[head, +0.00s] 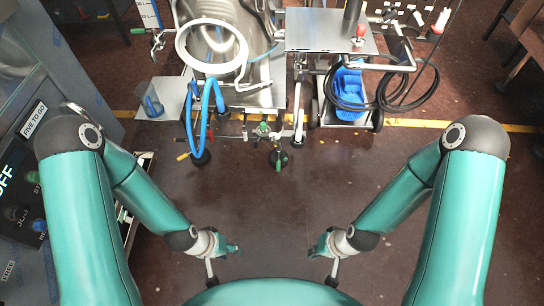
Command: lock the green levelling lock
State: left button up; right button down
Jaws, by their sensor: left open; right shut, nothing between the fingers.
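Small green parts show low on the front of the wheeled filling machine, at the middle top of the head view. One green piece (264,128) sits on the horizontal bar, and another green piece (279,159) is just below it near a caster. I cannot tell which is the levelling lock or how it is set. My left gripper (233,249) is open and empty, low in the view and well short of the machine. My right gripper (316,250) is shut and empty, to its right. Neither gripper touches anything.
A white ring (212,27) and blue hoses (205,115) hang at the machine's front left. A cart with a blue bin (347,90) and black coiled cable stands right of it. A control cabinet (40,130) stands at far left. The brown floor (275,205) between is clear.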

aim_at(283, 154)
jog(key=k, duration=0.25)
jog(key=z, duration=0.1)
jog(key=i, duration=1.05)
jog(key=u, duration=1)
jog(key=k, duration=0.5)
